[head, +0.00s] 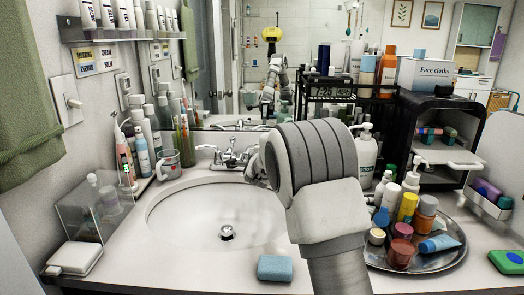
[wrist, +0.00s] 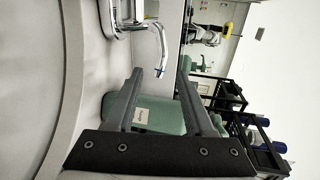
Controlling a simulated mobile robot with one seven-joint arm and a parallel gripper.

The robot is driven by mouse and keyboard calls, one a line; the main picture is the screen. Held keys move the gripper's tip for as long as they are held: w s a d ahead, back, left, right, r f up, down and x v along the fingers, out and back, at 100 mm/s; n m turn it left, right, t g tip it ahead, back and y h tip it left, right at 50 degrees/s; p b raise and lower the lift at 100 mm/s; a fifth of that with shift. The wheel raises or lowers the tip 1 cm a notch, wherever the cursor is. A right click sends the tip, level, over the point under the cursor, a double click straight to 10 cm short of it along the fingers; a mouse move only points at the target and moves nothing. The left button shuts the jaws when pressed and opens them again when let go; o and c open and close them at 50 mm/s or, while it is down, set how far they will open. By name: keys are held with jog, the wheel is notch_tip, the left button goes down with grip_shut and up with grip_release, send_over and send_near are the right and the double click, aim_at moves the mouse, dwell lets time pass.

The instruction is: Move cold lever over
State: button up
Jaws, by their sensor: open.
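The chrome faucet (head: 228,155) stands at the back rim of the sink in the head view. Its right-hand side is partly covered by my arm. In the wrist view the cold lever (wrist: 157,45) is a curved chrome handle with a blue mark near its tip. It reaches down from the faucet body at the top of the picture. My gripper (wrist: 160,70) is open, with its two dark fingers on either side of the lever's tip in the picture. I see no contact, and the depth between them is unclear.
A green pump bottle (wrist: 150,116) shows between the fingers, below the lever. A black rack (wrist: 240,125) stands to the right. The sink basin (head: 190,215) is empty. A round metal tray (head: 440,258) of toiletries and a blue sponge (head: 275,268) sit on the counter.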

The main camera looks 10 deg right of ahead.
jog(key=shift+x, duration=3)
jog(key=shift+c, duration=0.2)
grip_shut()
